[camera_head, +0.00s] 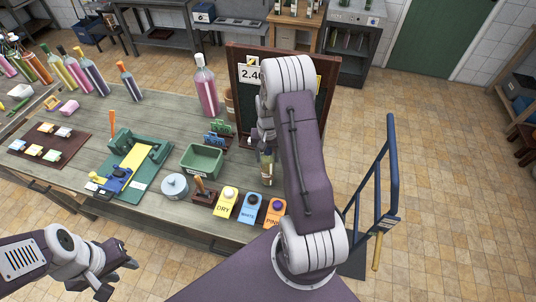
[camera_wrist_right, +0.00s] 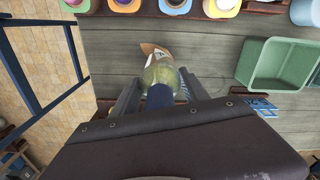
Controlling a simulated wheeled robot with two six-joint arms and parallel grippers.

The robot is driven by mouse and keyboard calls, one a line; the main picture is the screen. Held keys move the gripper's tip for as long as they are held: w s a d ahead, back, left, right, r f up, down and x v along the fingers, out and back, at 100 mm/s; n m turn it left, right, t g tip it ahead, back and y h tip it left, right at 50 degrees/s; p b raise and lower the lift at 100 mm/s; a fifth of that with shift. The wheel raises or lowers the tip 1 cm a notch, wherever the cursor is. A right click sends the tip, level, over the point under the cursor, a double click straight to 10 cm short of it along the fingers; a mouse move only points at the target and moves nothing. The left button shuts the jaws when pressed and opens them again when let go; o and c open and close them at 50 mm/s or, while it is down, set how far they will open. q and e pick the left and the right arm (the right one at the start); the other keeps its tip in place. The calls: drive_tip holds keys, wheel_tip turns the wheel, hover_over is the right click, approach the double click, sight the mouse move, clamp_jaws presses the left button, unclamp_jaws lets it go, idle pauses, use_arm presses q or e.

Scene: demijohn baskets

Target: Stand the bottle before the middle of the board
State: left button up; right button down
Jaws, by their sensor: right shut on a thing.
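My right gripper (camera_head: 264,143) is shut on a bottle (camera_head: 266,170) with a pale green-yellow body. In the right wrist view the bottle (camera_wrist_right: 162,73) sits between the two fingers (camera_wrist_right: 160,90), its dark blue top towards the camera. I cannot tell whether its base touches the table. The dark framed board (camera_head: 234,62), with a "2.40" card (camera_head: 250,74), stands at the table's far right; my right arm hides much of its middle. The bottle is in front of the board, nearer the table's front. My left gripper (camera_head: 112,278) is open and empty, off the table's front edge.
A pink bottle (camera_head: 206,88) stands left of the board. A green bin (camera_head: 202,161), grey round tin (camera_head: 174,186) and DRY, WHITE and PINK blocks (camera_head: 248,208) lie left of and before the held bottle. A blue trolley frame (camera_head: 390,170) stands right of the table.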

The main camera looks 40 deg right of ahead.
drive_tip(key=shift+w+f, duration=0.1)
drive_tip(key=shift+f, duration=0.15)
drive_tip(key=c, duration=0.6)
unclamp_jaws()
